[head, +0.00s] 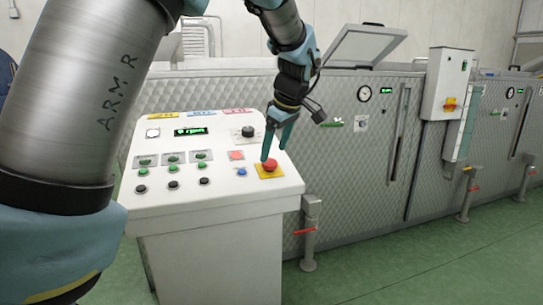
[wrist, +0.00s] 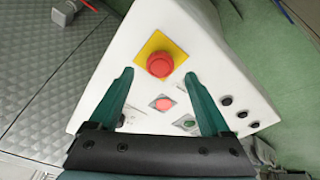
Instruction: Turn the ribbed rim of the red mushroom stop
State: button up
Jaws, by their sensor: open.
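The red mushroom stop (head: 269,165) sits on a yellow square plate (head: 277,172) at the right front corner of the white control panel (head: 215,204). In the wrist view the red mushroom stop (wrist: 160,64) lies just beyond the fingertips, roughly midway between their lines. My gripper (head: 276,146) is open, with its teal fingers pointing down above the stop. In the wrist view my gripper (wrist: 161,76) has its two fingers wide apart with nothing between them except the panel below. The ribs on the rim are too small to make out.
A flat red button (head: 236,155), a blue button (head: 241,172) and a black knob (head: 248,132) are close by on the panel. Rows of green and black buttons lie to the left. Behind stands a long quilted metal machine (head: 345,160) with a red-handled valve (head: 306,231).

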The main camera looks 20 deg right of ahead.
aim_at(270, 162)
jog(key=shift+x, duration=2)
jog(key=shift+c, duration=0.3)
grip_shut()
jog(key=shift+a+m, duration=0.1)
jog(key=shift+m, duration=0.3)
jog(key=m, duration=0.3)
jog(key=shift+a+m+h+b, duration=0.1)
jog(key=shift+m+h+b, duration=0.2)
jog(key=shift+m+h, duration=0.3)
jog(key=shift+m, duration=1.7)
